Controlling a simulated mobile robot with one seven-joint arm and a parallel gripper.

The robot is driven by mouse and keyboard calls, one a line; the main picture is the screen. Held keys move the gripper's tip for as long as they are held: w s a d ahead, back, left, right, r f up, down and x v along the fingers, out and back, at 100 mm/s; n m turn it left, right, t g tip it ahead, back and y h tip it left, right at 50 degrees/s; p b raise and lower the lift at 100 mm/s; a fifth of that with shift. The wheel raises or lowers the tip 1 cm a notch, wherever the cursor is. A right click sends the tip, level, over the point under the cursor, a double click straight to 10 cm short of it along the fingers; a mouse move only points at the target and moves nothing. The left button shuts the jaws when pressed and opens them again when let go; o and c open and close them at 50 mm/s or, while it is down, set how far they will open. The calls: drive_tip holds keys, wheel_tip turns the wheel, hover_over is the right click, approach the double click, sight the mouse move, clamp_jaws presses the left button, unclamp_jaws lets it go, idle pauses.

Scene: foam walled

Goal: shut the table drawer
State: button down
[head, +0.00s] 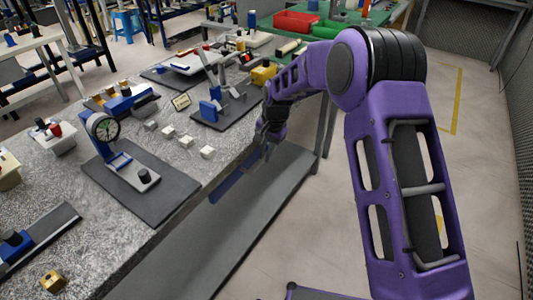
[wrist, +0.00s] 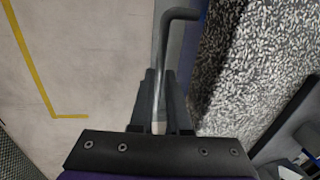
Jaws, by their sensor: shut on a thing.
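The table drawer shows as a dark blue panel (head: 233,180) below the front edge of the grey speckled table (head: 125,235) in the head view. My gripper (head: 265,143) is at the far end of this panel, beside the table edge. In the wrist view a bent grey metal handle (wrist: 166,50) runs between my gripper's fingers (wrist: 158,95), which are shut on it. A narrow blue strip of the drawer (wrist: 191,50) shows between the handle and the table top. The drawer's inside is hidden, and how far it stands out is hard to tell.
A dial gauge stand (head: 104,128), small white blocks and several tools stand on the table top. A grey lower shelf (head: 245,240) runs below. The floor (head: 310,240) to the right is clear, with a yellow line (wrist: 35,75).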

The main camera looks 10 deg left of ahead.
drive_tip(key=shift+a+r, duration=0.1)
drive_tip(key=shift+a, duration=0.2)
drive_tip(key=c, duration=0.9)
unclamp_jaws()
